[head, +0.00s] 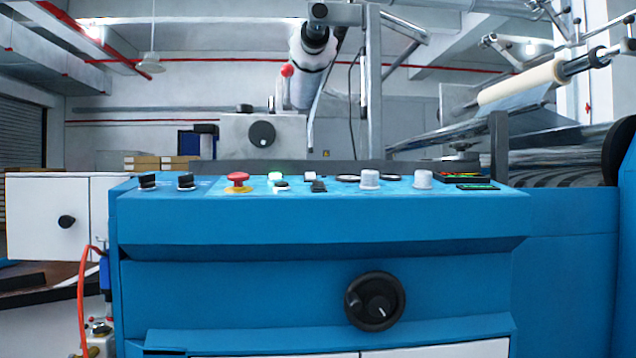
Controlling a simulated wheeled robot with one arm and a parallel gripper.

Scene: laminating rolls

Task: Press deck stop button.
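A blue machine deck (330,208) runs across the middle of the head view, with a row of controls on its top. A red mushroom-shaped button (237,177) on a yellow base stands left of the middle of the row. Just right of it is a green-lit button (275,177). A small white button (310,176) and a black switch (319,187) follow. I see no readable label, so I cannot tell from lettering which one is the deck stop button. My gripper is not in view.
Two black knobs (186,182) are at the row's left end. Grey knobs (370,179) and dark displays (477,187) are to the right. A black handwheel (375,301) sticks out of the front. Rollers (520,82) hang above. The space before the deck looks clear.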

